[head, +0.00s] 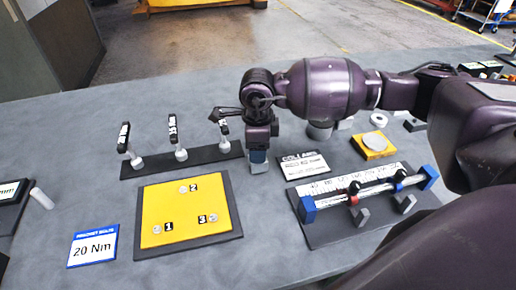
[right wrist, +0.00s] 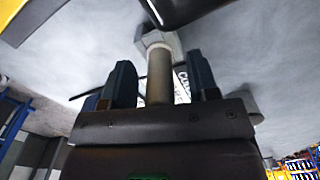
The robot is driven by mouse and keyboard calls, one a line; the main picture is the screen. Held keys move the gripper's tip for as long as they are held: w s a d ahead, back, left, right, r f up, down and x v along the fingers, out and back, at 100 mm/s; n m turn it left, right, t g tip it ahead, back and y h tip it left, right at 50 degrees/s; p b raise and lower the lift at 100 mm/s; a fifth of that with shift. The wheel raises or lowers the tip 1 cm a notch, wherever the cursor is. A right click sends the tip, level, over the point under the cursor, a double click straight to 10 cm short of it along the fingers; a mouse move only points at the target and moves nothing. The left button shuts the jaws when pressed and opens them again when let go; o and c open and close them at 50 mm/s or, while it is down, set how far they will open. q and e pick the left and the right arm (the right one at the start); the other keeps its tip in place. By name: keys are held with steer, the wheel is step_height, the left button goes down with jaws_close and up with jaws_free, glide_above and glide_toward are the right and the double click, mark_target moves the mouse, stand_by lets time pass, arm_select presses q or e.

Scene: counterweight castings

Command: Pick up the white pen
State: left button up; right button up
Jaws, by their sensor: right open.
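A short white cylinder, which looks like the white pen (head: 42,198), lies on the grey table at the far left of the head view, beside a dark tray. My right gripper (head: 258,166) points down between the rack of wrenches and a white lettered card, well to the right of that cylinder. In the right wrist view its two dark fingers (right wrist: 160,85) are apart. A pale grey cylinder (right wrist: 158,75) shows between them; I cannot tell what it is or whether either finger touches it. My left gripper is not in view.
A yellow numbered pad (head: 160,235) and a blue-edged "20 Nm" card (head: 94,246) lie in front. The wrench rack (head: 205,155) stands behind the pad. The white card (head: 304,166) and a ruled gauge (head: 365,190) are at right. Bare table surrounds the pen's right side.

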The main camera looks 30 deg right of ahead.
steer(key=shift+f, duration=0.25)
steer(key=c, duration=0.9)
